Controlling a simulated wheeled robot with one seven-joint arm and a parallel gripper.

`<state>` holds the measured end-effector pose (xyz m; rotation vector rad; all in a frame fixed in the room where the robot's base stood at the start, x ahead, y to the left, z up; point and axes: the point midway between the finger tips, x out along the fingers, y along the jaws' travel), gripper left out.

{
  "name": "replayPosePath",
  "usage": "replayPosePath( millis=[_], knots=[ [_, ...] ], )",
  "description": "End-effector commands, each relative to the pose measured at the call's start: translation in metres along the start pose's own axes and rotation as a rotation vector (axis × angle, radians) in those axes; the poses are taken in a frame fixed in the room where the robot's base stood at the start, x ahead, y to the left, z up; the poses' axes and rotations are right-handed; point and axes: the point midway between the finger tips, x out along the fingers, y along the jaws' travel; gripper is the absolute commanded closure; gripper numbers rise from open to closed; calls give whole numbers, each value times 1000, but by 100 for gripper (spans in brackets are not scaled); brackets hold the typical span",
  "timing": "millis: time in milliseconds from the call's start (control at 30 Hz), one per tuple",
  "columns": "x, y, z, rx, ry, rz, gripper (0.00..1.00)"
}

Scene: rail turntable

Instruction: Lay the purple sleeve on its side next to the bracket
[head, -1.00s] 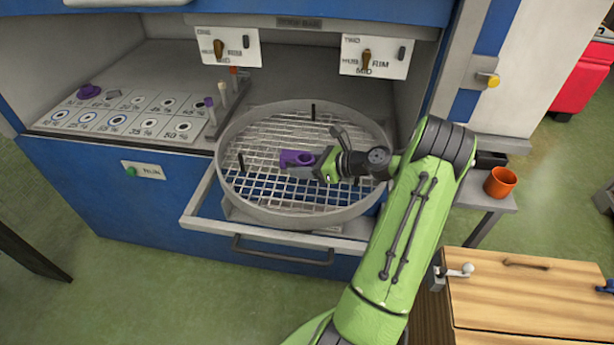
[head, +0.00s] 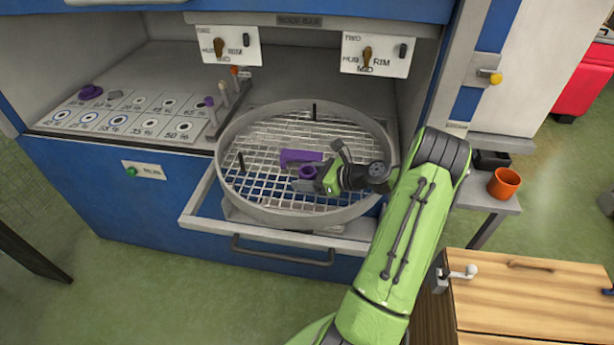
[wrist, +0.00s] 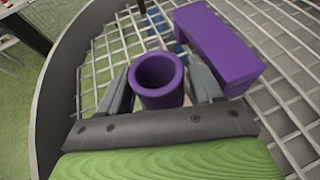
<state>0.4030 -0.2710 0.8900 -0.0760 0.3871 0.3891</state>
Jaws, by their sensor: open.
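The purple sleeve (head: 308,172) is a short tube on the wire mesh inside the round sieve. Its open end faces up toward both cameras, so it looks upright or nearly so, not on its side. In the wrist view the sleeve (wrist: 160,82) sits between the two fingers of my gripper (wrist: 164,88), with small gaps at the sides. My gripper (head: 307,181) is open around it. The purple bracket (head: 298,156) lies on the mesh just behind the sleeve; in the wrist view the bracket (wrist: 220,45) is to the right, apart from it. The sleeve's lower end is hidden.
The round grey sieve rim (head: 262,216) encloses the mesh, with short black posts (head: 240,161) standing inside. Bare mesh lies left of the parts. A rack with upright pegs (head: 222,100) and a labelled panel (head: 130,115) stand to the left. An orange cup (head: 504,183) is at right.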

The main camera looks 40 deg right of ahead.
Motion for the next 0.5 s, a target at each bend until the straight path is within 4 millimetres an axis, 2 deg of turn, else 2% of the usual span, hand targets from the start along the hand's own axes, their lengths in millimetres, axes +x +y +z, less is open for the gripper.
replayPosePath(
  millis=[133, 400, 500],
  knots=[
    [-25, -1, 2, 1, 2, -6, 35],
    [-96, -1, 3, 0, 0, -5, 35],
    [-112, -1, 2, 0, 0, -3, 35]
  ],
)
